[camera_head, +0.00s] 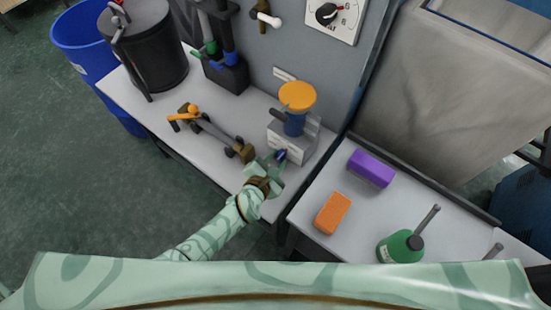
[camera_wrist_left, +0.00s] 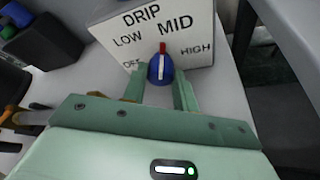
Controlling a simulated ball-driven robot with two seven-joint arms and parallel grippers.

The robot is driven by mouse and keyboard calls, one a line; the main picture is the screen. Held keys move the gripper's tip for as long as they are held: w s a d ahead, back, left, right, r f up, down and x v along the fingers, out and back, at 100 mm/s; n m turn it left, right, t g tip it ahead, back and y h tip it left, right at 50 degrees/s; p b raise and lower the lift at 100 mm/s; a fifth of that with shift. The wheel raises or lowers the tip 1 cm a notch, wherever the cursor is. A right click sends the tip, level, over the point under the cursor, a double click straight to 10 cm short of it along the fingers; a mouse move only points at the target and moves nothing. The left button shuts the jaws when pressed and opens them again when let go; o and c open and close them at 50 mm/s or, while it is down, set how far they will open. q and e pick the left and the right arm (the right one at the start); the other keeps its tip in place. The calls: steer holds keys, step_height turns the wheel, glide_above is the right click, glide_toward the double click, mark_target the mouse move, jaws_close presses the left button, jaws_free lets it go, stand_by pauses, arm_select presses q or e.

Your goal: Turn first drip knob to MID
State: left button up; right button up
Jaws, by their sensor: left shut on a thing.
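The drip unit is a white box (camera_head: 288,144) with a blue body and an orange round top (camera_head: 297,95), near the right end of the left table. Its front panel (camera_wrist_left: 130,40) shows DRIP, OFF, LOW, MID and HIGH in the left wrist view. The blue drip knob (camera_wrist_left: 160,69) has a white line and a red tip, pointing up at about the MID label. It also shows in the head view (camera_head: 281,155). My left gripper (camera_head: 273,164) is shut on the knob, one finger on each side (camera_wrist_left: 160,88). My right gripper is out of view.
An orange-and-black jointed device (camera_head: 190,115) lies left of the gripper. A black canister (camera_head: 150,45) and blue bin (camera_head: 88,40) stand farther left. A wall dial (camera_head: 327,14) is above.

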arm_select(q)
steer(key=shift+m, duration=0.4)
steer(key=shift+s+f, duration=0.1)
steer(key=shift+t+y, duration=0.3)
steer(key=o, duration=1)
steer(key=shift+c, duration=0.2)
